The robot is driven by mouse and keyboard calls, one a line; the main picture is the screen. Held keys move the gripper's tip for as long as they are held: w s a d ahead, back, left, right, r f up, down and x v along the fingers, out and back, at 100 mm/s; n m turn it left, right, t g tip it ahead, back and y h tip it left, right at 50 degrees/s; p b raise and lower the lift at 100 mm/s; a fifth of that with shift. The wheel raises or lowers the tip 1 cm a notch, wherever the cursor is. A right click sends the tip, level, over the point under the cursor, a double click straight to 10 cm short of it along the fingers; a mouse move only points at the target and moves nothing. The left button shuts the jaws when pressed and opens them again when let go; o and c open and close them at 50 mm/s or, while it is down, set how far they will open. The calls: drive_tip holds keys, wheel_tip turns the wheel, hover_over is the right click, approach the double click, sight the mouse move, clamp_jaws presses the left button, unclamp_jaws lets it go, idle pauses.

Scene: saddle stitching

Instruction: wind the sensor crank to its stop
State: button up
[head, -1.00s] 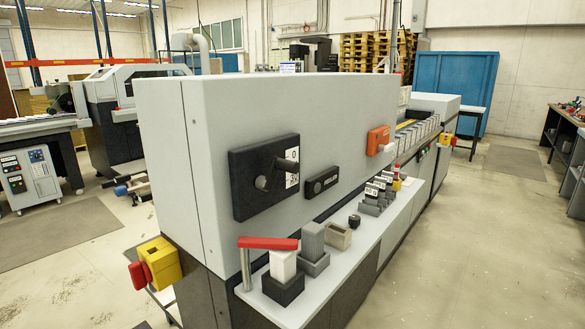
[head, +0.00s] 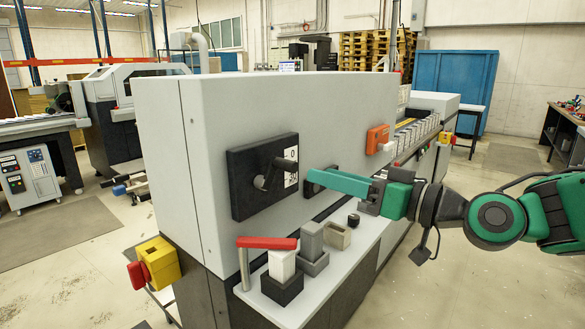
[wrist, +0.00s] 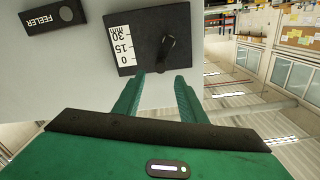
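The sensor crank (head: 265,176) is a dark handle on a square black plate (head: 243,207) on the grey machine face. A white scale marked 0, 15, 30 MM runs along the plate's right side. In the wrist view, the crank (wrist: 166,48) and plate (wrist: 137,25) show at the top, with the picture turned over. My gripper (head: 313,180) reaches in from the right, its tips just right of the plate. In the wrist view, the two green fingers (wrist: 160,84) are apart with nothing between them. The crank is beyond the tips, and I see no contact.
A dark FEELER label (wrist: 53,17) is beside the plate and partly hidden by my gripper in the head view. Below are a red-topped lever (head: 267,243), grey blocks (head: 311,240) and a black knob (head: 353,219) on a ledge. An orange box (head: 378,136) is to the right.

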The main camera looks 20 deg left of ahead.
sight(296, 168)
drive_tip(key=x, duration=1)
drive_tip(key=shift+w+a, duration=0.1)
drive_tip(key=shift+a, duration=0.05)
drive_tip(key=c, duration=1)
